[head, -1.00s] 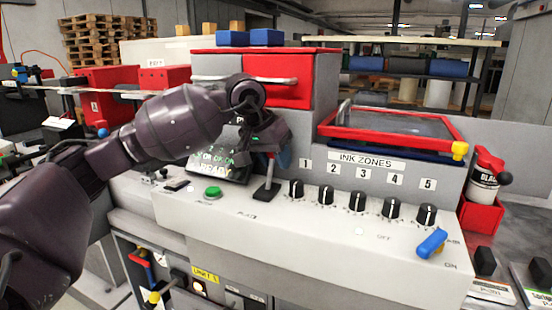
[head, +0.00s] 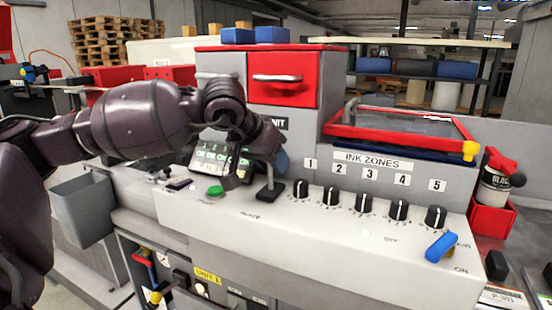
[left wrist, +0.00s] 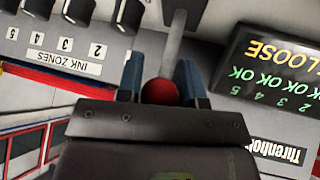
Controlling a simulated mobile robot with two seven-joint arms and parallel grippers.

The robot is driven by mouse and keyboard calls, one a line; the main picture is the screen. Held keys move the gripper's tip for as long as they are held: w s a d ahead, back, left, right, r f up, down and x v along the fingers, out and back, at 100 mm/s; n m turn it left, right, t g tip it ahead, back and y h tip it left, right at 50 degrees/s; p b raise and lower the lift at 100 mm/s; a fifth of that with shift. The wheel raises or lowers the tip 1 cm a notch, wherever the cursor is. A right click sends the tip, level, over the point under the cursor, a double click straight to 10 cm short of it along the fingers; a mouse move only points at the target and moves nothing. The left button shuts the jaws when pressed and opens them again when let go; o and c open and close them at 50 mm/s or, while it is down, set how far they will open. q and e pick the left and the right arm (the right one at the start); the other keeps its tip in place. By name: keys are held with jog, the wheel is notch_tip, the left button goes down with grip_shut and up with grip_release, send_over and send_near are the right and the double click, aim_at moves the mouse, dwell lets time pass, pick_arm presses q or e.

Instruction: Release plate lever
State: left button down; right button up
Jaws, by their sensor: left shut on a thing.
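The plate lever (head: 268,192) stands on the front console, to the right of the green button; its upper part is mostly hidden by my left gripper in the head view. My left gripper (head: 279,160) is at the lever's top. In the left wrist view, its two blue fingers (left wrist: 160,88) are shut on the lever's red ball knob (left wrist: 160,92), with the grey shaft (left wrist: 173,45) beyond. The display (head: 222,157) is partly covered by my arm; in the left wrist view the display (left wrist: 275,70) shows upside-down text reading "LOOSE". My right gripper is not in view.
The green button (head: 215,191) lies left of the lever. Several black ink knobs (head: 300,189) line the console to its right, then a blue switch (head: 440,246). A red drawer (head: 283,80) rises behind. A red-framed tray (head: 397,130) sits at the right.

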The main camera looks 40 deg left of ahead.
pick_arm(q)
jog(key=shift+s+d, duration=0.15)
jog(key=shift+s, duration=0.35)
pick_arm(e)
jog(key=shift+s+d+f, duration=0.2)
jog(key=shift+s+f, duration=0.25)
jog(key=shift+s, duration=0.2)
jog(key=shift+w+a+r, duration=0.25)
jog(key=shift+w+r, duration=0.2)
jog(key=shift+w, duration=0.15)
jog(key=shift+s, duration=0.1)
